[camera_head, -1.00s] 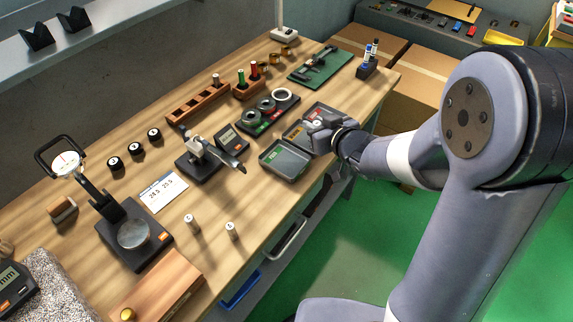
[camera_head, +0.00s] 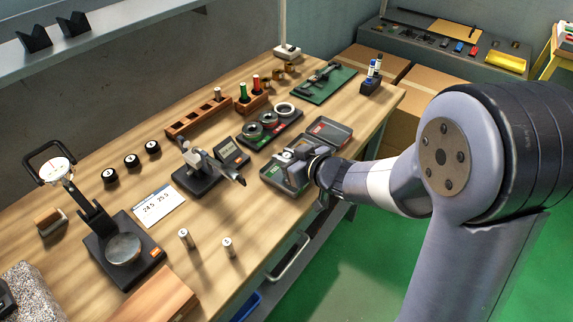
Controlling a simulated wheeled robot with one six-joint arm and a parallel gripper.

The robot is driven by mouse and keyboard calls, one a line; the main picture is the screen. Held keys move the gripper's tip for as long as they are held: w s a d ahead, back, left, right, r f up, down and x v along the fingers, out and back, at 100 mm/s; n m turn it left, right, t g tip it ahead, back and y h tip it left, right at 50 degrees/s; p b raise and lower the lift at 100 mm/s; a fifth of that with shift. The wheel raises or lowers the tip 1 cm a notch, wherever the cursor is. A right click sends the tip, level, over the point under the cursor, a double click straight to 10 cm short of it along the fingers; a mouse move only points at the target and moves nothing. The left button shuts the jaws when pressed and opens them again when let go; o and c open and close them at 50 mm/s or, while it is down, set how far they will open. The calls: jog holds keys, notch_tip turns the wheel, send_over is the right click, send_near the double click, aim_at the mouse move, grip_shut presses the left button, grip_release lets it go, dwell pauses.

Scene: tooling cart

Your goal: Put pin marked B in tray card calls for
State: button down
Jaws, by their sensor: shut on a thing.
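My gripper (camera_head: 286,158) is shut over the nearer trays at the table's right edge; the jaws hide what they hold, so I cannot read a mark on it. The green-labelled tray (camera_head: 270,171) is partly covered by the gripper. A red-labelled tray (camera_head: 336,143) lies behind it, and the tray between them is mostly hidden. The white card (camera_head: 160,206) reads "24.5 25.5". Two silver pins, one (camera_head: 186,239) left and one (camera_head: 228,247) right, stand on the table; their marks are too small to read surely. Another pin (camera_head: 218,95) stands in the wooden rack (camera_head: 197,117).
A dial gauge stand (camera_head: 120,250) is at the left and a micrometer on a stand (camera_head: 197,175) is left of the trays. A dark holder with rings (camera_head: 268,128) lies behind the trays.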

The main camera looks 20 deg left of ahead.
jog(key=shift+f, duration=0.8)
jog(key=shift+f, duration=0.2)
jog(key=c, duration=1.2)
grip_release()
jog(key=shift+c, duration=0.2)
jog(key=shift+d+r, duration=0.2)
jog(key=shift+r, duration=0.15)
jog(key=p+v, duration=0.1)
jog(key=v, duration=1)
jog(key=shift+s+d+p, duration=0.2)
jog(key=shift+s+p, duration=0.05)
jog(key=shift+p, duration=0.05)
